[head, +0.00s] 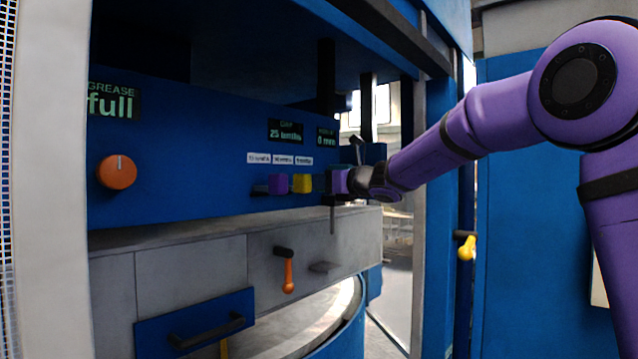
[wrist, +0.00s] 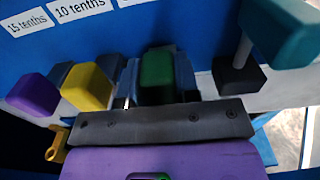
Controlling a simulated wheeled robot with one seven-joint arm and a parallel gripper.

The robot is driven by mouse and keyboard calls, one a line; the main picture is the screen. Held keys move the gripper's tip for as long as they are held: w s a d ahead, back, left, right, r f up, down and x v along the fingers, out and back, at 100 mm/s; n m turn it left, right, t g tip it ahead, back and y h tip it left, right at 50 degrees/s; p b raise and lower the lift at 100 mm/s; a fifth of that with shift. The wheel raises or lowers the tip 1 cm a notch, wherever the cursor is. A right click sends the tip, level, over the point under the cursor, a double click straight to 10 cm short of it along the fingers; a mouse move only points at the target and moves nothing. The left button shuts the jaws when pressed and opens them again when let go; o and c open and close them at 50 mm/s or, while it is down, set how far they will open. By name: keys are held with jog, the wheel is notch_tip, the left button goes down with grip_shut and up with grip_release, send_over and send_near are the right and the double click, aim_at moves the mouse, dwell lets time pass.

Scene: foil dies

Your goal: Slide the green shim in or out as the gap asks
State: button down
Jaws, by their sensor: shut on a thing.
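The green shim (wrist: 157,75) is a block in a row on the blue panel, right of the yellow shim (wrist: 87,87) and the purple shim (wrist: 33,95). My gripper (wrist: 157,80) has a finger on each side of the green shim and is shut on it. In the head view my gripper (head: 335,182) hides the green shim at the right end of the row. The gap display (head: 286,131) seems to read 25 tenths. Labels above the row read 15 tenths (wrist: 25,20) and 10 tenths (wrist: 80,8); the third is cut off.
A second display (head: 326,138) seems to read 0 mm. A teal-topped lever (wrist: 285,32) stands right of the green shim. A grey ledge (head: 190,235) runs below the row.

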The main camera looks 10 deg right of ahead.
jog(key=shift+f, duration=0.1)
jog(key=c, duration=0.8)
grip_release()
jog(key=shift+s+d, duration=0.1)
jog(key=shift+d, duration=0.05)
jog(key=shift+c, duration=0.2)
jog(key=shift+s, duration=0.1)
jog(key=v, duration=1)
jog(key=shift+s+d, duration=0.25)
